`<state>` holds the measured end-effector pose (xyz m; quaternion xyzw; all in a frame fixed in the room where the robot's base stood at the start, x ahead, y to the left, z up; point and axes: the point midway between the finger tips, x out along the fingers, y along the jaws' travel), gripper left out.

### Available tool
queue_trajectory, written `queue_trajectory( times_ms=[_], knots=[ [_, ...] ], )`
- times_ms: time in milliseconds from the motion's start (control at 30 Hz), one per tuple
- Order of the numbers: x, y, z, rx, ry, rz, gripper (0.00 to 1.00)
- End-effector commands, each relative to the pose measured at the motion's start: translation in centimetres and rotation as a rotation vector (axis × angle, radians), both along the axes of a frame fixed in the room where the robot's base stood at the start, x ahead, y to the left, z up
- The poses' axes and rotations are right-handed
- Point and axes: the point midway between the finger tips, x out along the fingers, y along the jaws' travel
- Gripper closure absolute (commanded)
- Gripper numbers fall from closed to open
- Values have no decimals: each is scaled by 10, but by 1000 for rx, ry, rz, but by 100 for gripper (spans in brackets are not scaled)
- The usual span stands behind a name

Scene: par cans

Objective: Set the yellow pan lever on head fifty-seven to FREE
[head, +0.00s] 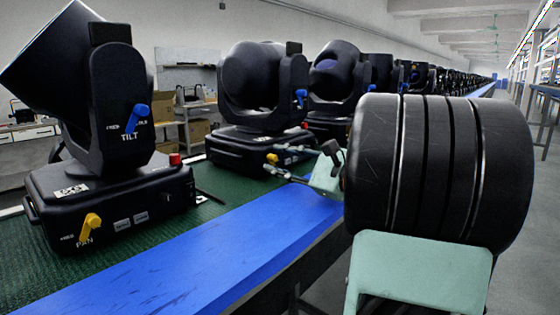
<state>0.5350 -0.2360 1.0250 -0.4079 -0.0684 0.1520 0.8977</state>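The nearest moving head (105,185) stands at the left on the green mat. Its yellow pan lever (90,227) sits on the base front above the word PAN, slanting up to the right. The second head (258,90) stands behind it to the right, with a smaller yellow lever (272,158) on its base. My gripper (281,161) is in front of the second head's base, close to that lever. Its fingers look apart, with nothing seen held; contact with the lever cannot be told. Head numbers and the small lever markings are too small to read.
Blue tilt levers (136,117) and a red button (175,159) show on the heads. More heads recede in a row at the back. A blue bench edge (200,260) runs along the front, clear of objects. My arm's large links cover the right side.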

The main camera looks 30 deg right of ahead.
Motion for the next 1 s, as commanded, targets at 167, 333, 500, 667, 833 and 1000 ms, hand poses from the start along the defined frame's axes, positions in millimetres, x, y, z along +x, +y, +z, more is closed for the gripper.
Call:
queue_trajectory(
  times_ms=[167,333,500,667,833,1000],
  knots=[
    [-4,-2,0,-1,0,-1,70],
    [-27,-10,1,-1,-1,-3,70],
    [-63,-23,1,-1,-1,-4,70],
    [-92,-32,0,1,0,-3,70],
    [-109,-38,0,0,1,-1,70],
    [-114,-39,0,0,-1,1,70]
  ],
)
